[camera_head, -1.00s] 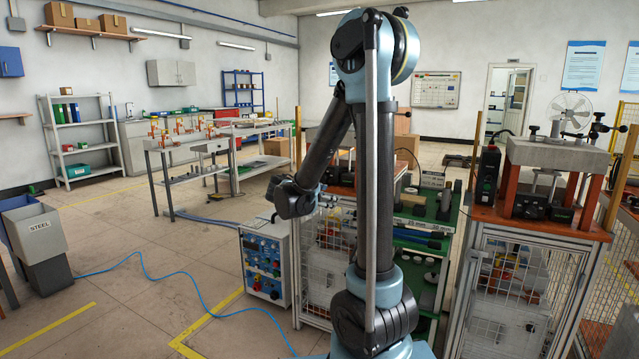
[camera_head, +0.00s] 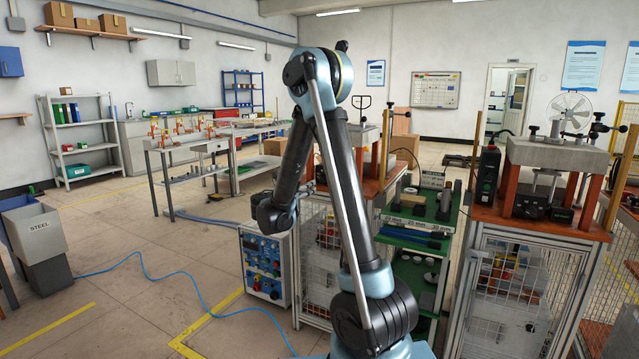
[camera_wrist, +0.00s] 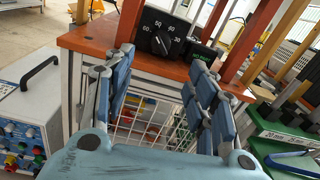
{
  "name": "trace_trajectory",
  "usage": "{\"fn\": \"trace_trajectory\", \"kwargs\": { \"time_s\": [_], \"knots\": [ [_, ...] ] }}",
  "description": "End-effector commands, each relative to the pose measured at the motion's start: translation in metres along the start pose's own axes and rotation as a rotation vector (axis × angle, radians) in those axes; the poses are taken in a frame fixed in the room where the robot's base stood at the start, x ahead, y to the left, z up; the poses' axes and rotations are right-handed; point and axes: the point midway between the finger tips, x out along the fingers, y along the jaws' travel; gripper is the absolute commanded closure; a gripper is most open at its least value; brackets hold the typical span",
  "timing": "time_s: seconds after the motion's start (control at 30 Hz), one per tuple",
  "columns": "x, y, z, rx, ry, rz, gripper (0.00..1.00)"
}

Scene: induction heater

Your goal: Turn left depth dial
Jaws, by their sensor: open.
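A black dial box (camera_wrist: 165,36) stands on the orange-brown bench top in the wrist view, with a dark round knob (camera_wrist: 160,42) and white numbers on its face. My gripper (camera_wrist: 160,92) is open and empty, its blue-grey fingers spread to either side below the dial. The dial is ahead of the fingers and apart from them. In the head view my arm covers much of the left bench, and neither this dial nor my fingers can be made out there.
A control box with knobs (camera_head: 265,263) stands left of the bench; it also shows in the wrist view (camera_wrist: 24,120). Orange posts rise beside the dial. A green shelf cart (camera_head: 418,222) and a second press bench (camera_head: 540,222) stand to the right.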

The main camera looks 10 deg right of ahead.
Motion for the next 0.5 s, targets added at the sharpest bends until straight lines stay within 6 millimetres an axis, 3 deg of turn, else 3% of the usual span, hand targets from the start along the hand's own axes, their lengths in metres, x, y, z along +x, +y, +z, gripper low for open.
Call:
{"fn": "trace_trajectory", "kwargs": {
  "time_s": [0.5],
  "knots": [
    [0.092, -0.001, 0.000, 0.001, 0.001, -0.003, 0.48]
  ]
}}
